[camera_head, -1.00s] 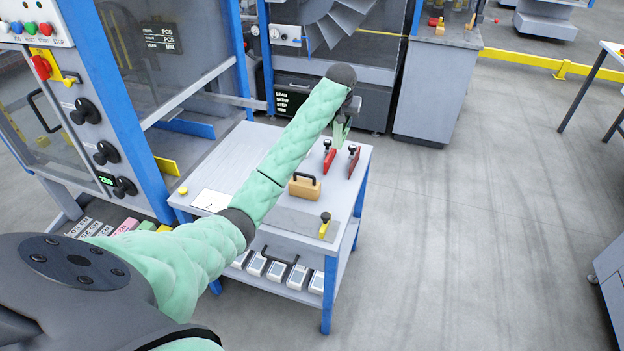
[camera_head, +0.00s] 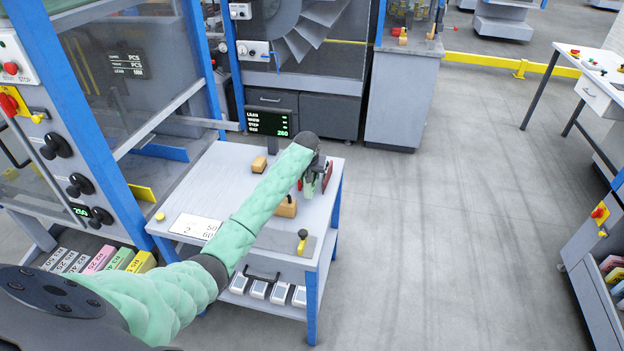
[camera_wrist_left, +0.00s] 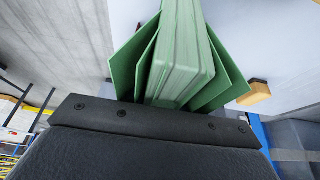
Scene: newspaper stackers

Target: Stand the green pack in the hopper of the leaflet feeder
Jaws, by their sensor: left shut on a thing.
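My left gripper (camera_head: 313,177) is shut on a green pack (camera_head: 310,187), above the far right part of a grey-topped trolley. I cannot tell whether these plates are fingers or covers. In the head view the pack is small and partly hidden by the wrist. My right gripper is not in view. I cannot tell which part is the leaflet feeder's hopper.
The trolley (camera_head: 215,175) carries tan blocks (camera_head: 286,207), a red-handled tool (camera_head: 327,174) and a card (camera_head: 196,227). Coloured packs (camera_head: 100,259) stand low at left, below a blue-framed machine (camera_head: 205,60). A cabinet (camera_head: 590,270) stands at right. Floor between is clear.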

